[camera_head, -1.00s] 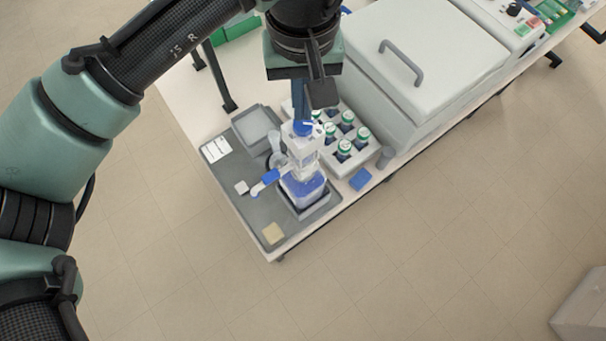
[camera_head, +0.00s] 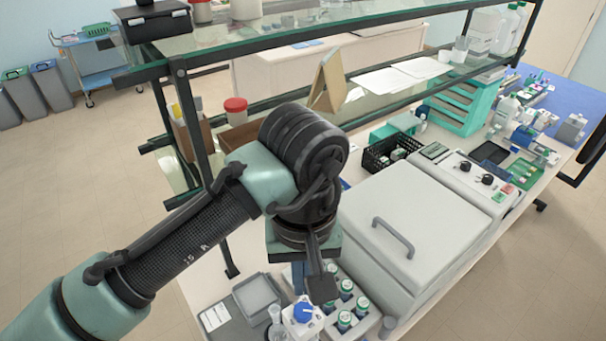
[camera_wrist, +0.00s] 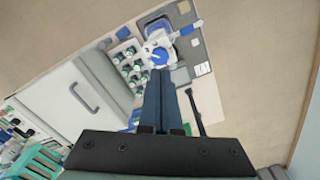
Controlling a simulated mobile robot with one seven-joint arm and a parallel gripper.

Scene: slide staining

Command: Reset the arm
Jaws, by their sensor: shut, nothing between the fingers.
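My gripper (camera_head: 298,284) points down above the front end of the bench, over the white bottle-top dispenser with a blue knob (camera_head: 304,312). Its fingers are together and empty in the wrist view (camera_wrist: 158,76). The dispenser also shows in the wrist view (camera_wrist: 160,54), just beyond the fingertips. Whether the fingertips touch it cannot be told, though they look apart from it.
A rack of green-capped bottles (camera_head: 362,309) stands beside the dispenser. A large grey lidded machine (camera_head: 385,215) fills the bench to the right. A glass-shelved frame (camera_head: 330,45) rises behind my arm. Open floor (camera_head: 545,270) lies at the right.

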